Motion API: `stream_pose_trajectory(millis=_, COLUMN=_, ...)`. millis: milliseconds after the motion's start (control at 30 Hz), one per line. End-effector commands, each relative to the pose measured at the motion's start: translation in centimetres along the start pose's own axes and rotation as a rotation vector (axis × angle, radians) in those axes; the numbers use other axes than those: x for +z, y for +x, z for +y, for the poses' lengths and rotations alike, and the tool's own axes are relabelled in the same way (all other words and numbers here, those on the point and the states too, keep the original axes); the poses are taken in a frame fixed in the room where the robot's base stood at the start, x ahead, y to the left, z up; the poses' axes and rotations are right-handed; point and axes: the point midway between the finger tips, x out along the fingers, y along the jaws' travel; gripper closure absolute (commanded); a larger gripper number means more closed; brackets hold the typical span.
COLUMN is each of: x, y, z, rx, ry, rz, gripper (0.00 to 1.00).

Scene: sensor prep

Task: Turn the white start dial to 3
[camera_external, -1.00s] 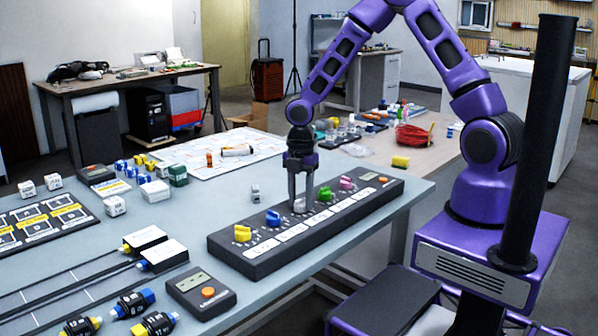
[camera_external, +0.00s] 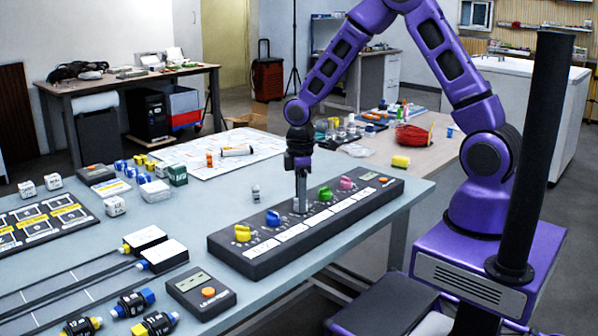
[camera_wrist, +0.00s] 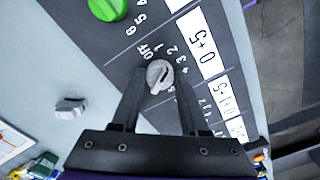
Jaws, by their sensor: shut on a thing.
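The white start dial (camera_wrist: 158,76) sits on the dark control panel (camera_wrist: 95,25), with printed marks from OFF upward around its upper right side. In the wrist view its raised ridge slants toward the upper right, roughly at the low numbers; I cannot tell exactly which one. My gripper (camera_wrist: 159,82) has one finger on each side of the dial and is shut on it. In the external view my gripper (camera_external: 300,203) points straight down at the panel (camera_external: 262,262), and the dial is mostly hidden by the fingers.
A yellow dial (camera_external: 242,233) is left of my gripper; green (camera_external: 325,194) and pink (camera_external: 346,184) dials are to its right. A small grey piece (camera_external: 255,193) stands behind the panel. A handheld meter (camera_external: 201,293) lies in front.

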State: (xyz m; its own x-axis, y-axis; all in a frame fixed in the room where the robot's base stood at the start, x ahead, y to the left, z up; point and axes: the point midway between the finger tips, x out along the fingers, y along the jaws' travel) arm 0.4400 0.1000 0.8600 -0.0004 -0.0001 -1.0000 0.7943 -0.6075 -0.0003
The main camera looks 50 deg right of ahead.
Motion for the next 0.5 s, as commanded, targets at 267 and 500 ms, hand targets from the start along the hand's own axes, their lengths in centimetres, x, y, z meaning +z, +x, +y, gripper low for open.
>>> stream_pose_trajectory(millis=267, x=-0.05, y=0.06, z=0.03, rx=0.002, ry=0.243, rz=0.001, gripper=1.0)
stream_pose_trajectory(millis=500, x=-0.07, y=-0.01, z=0.03, rx=0.002, ry=0.402, rz=0.002, gripper=1.0)
